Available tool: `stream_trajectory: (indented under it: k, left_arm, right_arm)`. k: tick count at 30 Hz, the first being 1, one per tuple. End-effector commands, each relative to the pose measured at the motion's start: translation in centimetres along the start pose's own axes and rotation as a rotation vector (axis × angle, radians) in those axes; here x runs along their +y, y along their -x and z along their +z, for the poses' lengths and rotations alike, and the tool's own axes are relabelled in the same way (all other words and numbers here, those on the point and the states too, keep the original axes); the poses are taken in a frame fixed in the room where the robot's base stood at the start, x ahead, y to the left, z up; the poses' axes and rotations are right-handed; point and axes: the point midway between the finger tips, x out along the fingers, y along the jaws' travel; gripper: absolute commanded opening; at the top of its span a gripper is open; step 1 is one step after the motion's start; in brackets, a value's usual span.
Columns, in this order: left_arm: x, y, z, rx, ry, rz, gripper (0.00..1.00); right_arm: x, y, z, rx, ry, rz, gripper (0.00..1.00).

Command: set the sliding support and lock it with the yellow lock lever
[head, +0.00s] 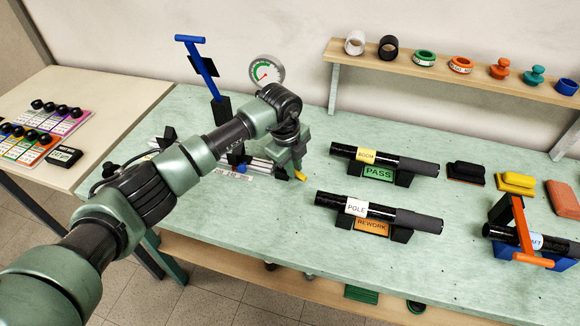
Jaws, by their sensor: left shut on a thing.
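My left gripper (295,172) points down at the right end of a low silver rail fixture (262,167) on the green bench. It is shut on the yellow lock lever (300,176), of which only a small tip shows below the fingers. A dark and blue block (237,157), which may be the sliding support, sits on the rail to the left of the gripper. My left arm hides much of the fixture, so I cannot tell how the support is seated. My right gripper is not in view.
A blue T-handled lever (204,70) and a round gauge (266,71) stand behind my arm. Black tubes labelled BOOM (367,155) and POLE (357,207) lie on cradles to the right. A shelf (460,72) runs along the wall. The bench front middle is clear.

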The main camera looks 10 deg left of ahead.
Motion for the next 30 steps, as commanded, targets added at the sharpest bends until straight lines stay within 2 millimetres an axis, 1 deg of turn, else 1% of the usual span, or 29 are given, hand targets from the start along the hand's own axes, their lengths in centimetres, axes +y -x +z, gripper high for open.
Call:
stream_trajectory:
  k: [5,6,7,8,17,20,23,30]
  left_arm:
    - [-0.2,0.2,0.1,-0.003,-0.001,-0.005,0.0]
    - [-0.2,0.2,0.1,-0.003,-0.001,-0.005,0.22]
    - [-0.2,0.2,0.1,-0.002,-0.001,-0.005,0.31]
    - [-0.1,0.2,0.1,-0.002,-0.001,-0.005,0.36]
    - [0.0,0.1,0.1,-0.001,-0.001,-0.002,0.36]
    - [-0.1,0.7,0.1,-0.001,-0.001,-0.002,0.36]
    - [-0.1,2.1,0.2,-0.003,-0.003,-0.006,0.36]
    - [-0.1,6.1,0.1,-0.003,-0.002,-0.005,0.36]
  right_arm:
    - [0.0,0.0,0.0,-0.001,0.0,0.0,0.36]
    - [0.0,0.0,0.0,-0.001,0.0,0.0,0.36]
    - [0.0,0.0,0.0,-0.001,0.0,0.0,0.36]
    - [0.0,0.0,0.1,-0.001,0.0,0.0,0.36]
    - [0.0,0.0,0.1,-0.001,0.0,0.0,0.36]
    - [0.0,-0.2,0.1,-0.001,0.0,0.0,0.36]
    - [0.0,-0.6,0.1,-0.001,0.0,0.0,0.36]
    - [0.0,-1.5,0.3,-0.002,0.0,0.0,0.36]
